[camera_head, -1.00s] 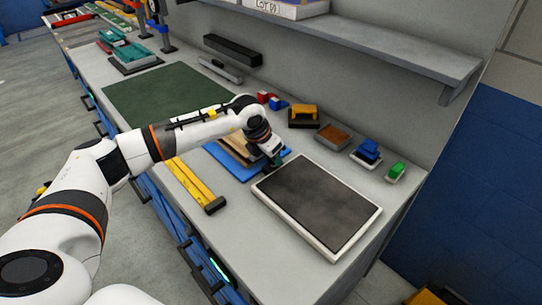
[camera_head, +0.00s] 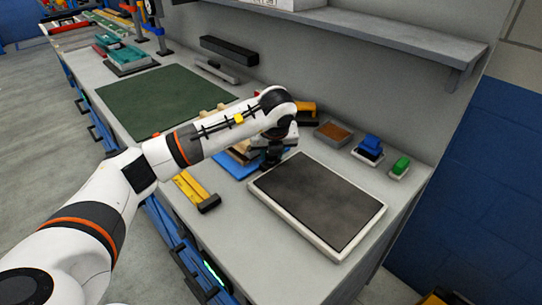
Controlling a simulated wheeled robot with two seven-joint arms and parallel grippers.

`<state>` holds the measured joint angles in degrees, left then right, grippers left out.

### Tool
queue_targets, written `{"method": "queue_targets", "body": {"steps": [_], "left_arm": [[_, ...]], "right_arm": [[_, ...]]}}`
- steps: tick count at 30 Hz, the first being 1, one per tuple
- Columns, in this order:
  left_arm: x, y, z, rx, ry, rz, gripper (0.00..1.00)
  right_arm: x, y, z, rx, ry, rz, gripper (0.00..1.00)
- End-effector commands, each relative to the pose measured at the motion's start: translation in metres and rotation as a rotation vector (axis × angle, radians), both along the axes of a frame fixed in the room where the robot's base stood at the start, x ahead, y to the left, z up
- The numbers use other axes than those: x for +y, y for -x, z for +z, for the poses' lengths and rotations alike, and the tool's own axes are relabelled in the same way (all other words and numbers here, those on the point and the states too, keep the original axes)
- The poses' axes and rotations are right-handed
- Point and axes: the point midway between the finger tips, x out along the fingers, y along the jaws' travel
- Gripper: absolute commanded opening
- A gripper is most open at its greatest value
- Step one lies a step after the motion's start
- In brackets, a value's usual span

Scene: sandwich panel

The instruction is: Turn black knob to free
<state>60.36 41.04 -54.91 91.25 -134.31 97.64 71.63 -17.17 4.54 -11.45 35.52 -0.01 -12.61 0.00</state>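My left arm reaches in from the left over the bench. Its gripper (camera_head: 270,160) points down beside the upper left corner of a pale-framed panel with a dark top (camera_head: 318,205). The fingers are small, dark and partly hidden by the wrist, so I cannot tell whether they are open or hold anything. I cannot make out a black knob; small dark parts near the gripper are unclear. My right gripper is out of view.
A brown block (camera_head: 333,134), a blue-topped item (camera_head: 370,146) and a green-topped item (camera_head: 400,165) line the back. A yellow bar with a black end (camera_head: 195,190) and a blue board (camera_head: 234,166) lie left of the panel. A shelf (camera_head: 400,45) overhangs the back.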

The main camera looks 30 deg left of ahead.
Motion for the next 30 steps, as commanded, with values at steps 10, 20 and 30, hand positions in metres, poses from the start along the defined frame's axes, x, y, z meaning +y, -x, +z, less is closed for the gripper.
{"method": "queue_targets", "body": {"steps": [10, 20, 30], "left_arm": [[-0.003, -0.003, 0.000, -0.004, 0.001, 0.331, 0.13], [-0.004, -0.005, 0.001, -0.002, 0.001, 0.644, 0.13], [-0.004, -0.008, 0.003, 0.000, 0.001, 0.949, 0.13]], "right_arm": [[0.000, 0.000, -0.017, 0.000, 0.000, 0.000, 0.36], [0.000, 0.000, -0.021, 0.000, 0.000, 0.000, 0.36], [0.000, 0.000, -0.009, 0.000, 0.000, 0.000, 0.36]]}}
